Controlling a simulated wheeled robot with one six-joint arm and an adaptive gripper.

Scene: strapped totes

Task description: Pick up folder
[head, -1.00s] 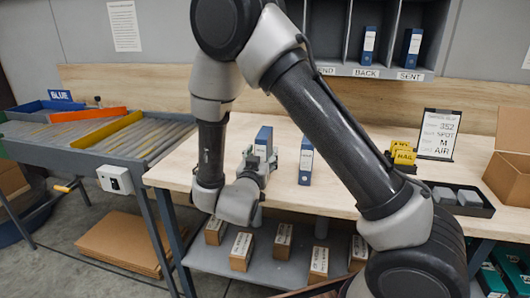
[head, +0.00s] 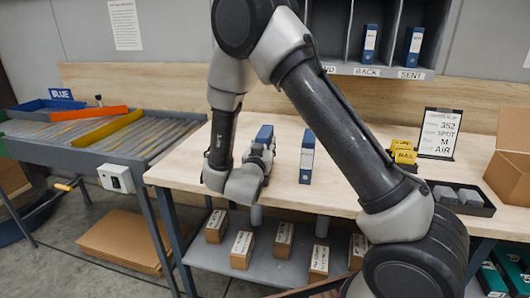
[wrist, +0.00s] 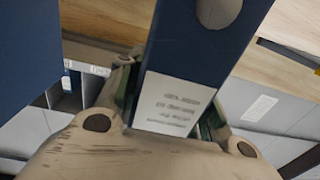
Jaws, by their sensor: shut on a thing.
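My gripper (head: 259,158) is shut on a blue folder (head: 265,134) above the left part of the wooden table. In the wrist view the held folder (wrist: 205,55) stands between the fingers, with its white label facing the camera. In the head view my gripper hides the folder's lower part. A second blue folder (head: 307,158) with a white label stands upright on the table, just right of the gripper. A large blue surface at the left of the wrist view is probably this second folder (wrist: 50,45).
Two blue folders (head: 370,44) stand in the wall shelf (head: 400,72). A yellow mail holder (head: 404,153), a slip sign (head: 438,134), a dark tray (head: 462,199) and a cardboard box (head: 510,170) are at the right. A roller rack (head: 70,140) adjoins at left; small boxes (head: 242,250) lie below.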

